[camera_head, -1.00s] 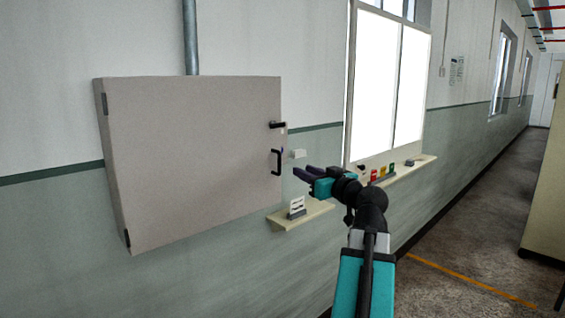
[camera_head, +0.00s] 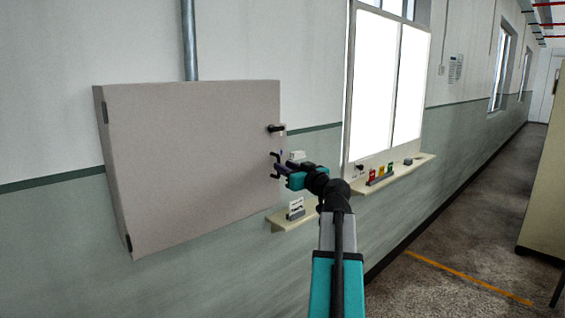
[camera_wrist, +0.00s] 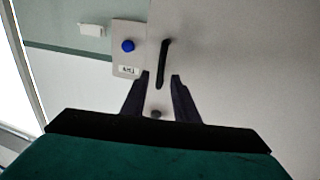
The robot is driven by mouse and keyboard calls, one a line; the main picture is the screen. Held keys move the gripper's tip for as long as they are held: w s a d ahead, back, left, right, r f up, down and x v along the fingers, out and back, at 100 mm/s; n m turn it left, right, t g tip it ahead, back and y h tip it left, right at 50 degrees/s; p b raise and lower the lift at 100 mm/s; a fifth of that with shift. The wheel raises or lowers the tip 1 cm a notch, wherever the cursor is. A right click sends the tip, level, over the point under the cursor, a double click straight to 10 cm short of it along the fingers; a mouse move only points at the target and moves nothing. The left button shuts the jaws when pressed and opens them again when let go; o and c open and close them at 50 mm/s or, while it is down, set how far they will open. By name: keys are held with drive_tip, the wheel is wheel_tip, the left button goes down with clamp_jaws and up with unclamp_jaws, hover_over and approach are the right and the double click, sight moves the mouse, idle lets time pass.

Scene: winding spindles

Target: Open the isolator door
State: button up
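The isolator door (camera_head: 190,160) is the large grey front of a box on the wall, and it looks shut. A black bar handle (camera_head: 275,155) is near its right edge, with a black lever latch (camera_head: 277,128) above it. My gripper (camera_head: 278,169) is at the handle and hides its middle part. In the wrist view, the dark fingers of my gripper (camera_wrist: 161,75) are apart, one on each side of the black handle (camera_wrist: 163,60). Neither finger visibly touches it. A dark knob (camera_wrist: 156,113) shows between the fingers.
A small plate with a blue button (camera_wrist: 128,46) and a label is beside the handle. A white block (camera_head: 297,155) is on the wall. A ledge (camera_head: 278,223) holds a small card stand. A window sill (camera_head: 410,172) with coloured items is to the right.

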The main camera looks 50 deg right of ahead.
drive_tip(key=shift+p+x, duration=0.35)
drive_tip(key=shift+x, duration=1.1)
clamp_jaws()
